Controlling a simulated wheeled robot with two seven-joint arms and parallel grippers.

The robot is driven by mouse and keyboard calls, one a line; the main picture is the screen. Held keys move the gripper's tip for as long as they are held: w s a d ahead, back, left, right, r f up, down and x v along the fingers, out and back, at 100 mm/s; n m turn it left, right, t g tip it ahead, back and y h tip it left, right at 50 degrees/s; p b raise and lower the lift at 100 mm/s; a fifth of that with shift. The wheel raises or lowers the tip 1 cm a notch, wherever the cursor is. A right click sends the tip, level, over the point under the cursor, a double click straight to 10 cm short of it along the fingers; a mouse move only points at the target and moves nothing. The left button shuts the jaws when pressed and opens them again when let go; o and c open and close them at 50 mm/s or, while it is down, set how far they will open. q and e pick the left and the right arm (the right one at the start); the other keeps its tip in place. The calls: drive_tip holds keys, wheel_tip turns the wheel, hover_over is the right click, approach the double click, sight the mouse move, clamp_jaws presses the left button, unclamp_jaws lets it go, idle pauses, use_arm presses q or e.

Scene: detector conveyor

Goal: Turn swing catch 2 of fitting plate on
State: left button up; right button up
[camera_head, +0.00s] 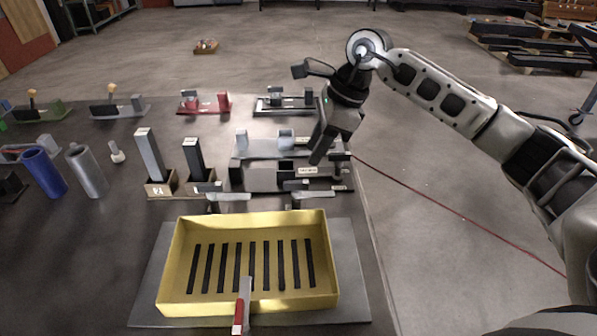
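A grey plate (350,291) lies at the front of the dark table under a shallow yellow tray (329,262) with dark slots in its floor. Two small grey catch-like pieces stand behind the tray, a left one (229,198) and a right one (309,194). A red-and-grey lever (240,309) sits at the tray's front edge. I cannot tell which piece is swing catch 2, or read its number. My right gripper (319,157) points down over the right end of the grey fixture behind the tray; its finger gap is unclear. My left gripper is not in view.
The long grey fixture (265,178) stands behind the tray. Two upright blocks in holders, a dark one (194,157) and a grey one (149,154), stand left of it. Blue (44,172) and grey (87,171) cylinders stand farther left. Open floor lies right of the table.

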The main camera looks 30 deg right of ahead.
sight(296, 181)
drive_tip(key=p+x, duration=0.1)
drive_tip(key=x, duration=0.7)
drive_tip(key=shift+a+f, duration=0.2)
drive_tip(key=shift+f, duration=0.1)
drive_tip(key=shift+w, duration=0.1)
clamp_jaws()
